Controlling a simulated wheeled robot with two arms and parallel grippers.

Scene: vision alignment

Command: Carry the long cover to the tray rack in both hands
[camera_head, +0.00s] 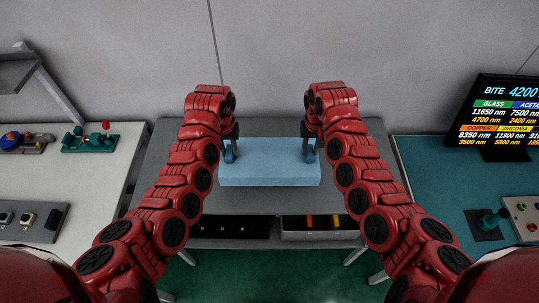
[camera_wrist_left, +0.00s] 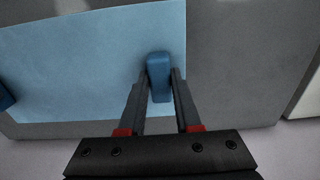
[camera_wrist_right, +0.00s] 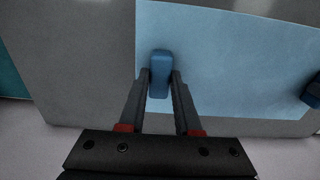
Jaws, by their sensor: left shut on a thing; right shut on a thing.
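The long cover (camera_head: 268,173) is a light blue box-like piece with a darker blue handle near each end. It is over the grey table in the middle of the head view; I cannot tell whether it touches the table. My left gripper (camera_head: 230,153) is shut on the left handle, which shows between the fingers in the left wrist view (camera_wrist_left: 159,78). My right gripper (camera_head: 308,152) is shut on the right handle, seen between the fingers in the right wrist view (camera_wrist_right: 160,75). I cannot make out the tray rack for certain.
A white bench (camera_head: 100,185) with devices stands left. A teal bench (camera_head: 430,180) with a monitor (camera_head: 500,112) stands right.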

